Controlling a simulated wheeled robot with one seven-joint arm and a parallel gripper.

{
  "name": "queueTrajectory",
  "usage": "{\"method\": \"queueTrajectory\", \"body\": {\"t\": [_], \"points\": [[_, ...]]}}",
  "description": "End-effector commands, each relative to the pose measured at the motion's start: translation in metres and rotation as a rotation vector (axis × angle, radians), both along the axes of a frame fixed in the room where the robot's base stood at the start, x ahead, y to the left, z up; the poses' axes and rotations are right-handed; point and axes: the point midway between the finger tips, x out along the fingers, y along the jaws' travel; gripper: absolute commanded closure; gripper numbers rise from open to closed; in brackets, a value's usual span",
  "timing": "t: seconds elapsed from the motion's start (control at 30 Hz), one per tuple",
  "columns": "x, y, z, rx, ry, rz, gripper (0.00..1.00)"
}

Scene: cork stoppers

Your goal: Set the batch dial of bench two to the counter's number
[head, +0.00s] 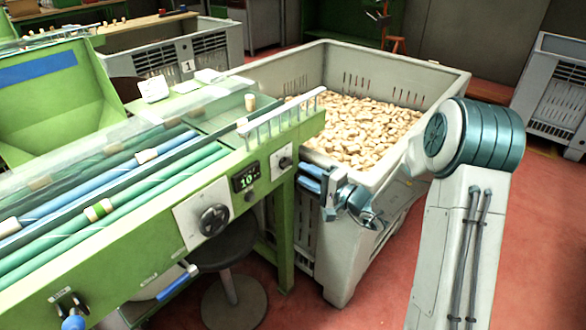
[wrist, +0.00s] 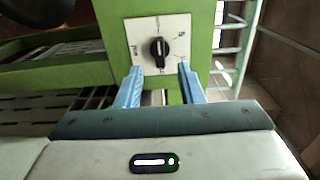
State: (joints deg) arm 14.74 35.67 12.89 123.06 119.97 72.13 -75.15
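The counter (head: 246,177) is a dark display on the green bench front; its lit digits look like 10. Right of it, a small white plate carries a black dial (head: 285,161). The wrist view shows a dial (wrist: 158,49) on a white plate with a light pointer mark, pointing about straight up; the printed marks around it are too small to read. My gripper (head: 303,178) is open and empty, its blue fingers directed at the bench beside the small dial. In the wrist view, the gripper (wrist: 159,67) has its fingertips apart, below either side of the knob.
A larger black handwheel (head: 213,219) sits on a white plate left of the counter. A grey crate (head: 345,270) full of corks stands close behind my gripper. A stool (head: 228,245) is under the bench. Red floor (head: 545,230) is open at the right.

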Motion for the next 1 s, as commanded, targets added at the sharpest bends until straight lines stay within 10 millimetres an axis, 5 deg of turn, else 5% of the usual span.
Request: {"method": "queueTrajectory", "body": {"t": [0.3, 0.67, 0.83, 1.0], "points": [[0.029, 0.036, -0.001, -0.001, 0.001, 0.0, 0.65], [0.033, 0.041, 0.0, -0.001, 0.001, 0.0, 0.65], [0.032, 0.041, 0.0, -0.001, 0.001, 0.0, 1.0], [0.032, 0.041, 0.0, 0.0, 0.001, 0.0, 1.0]]}}
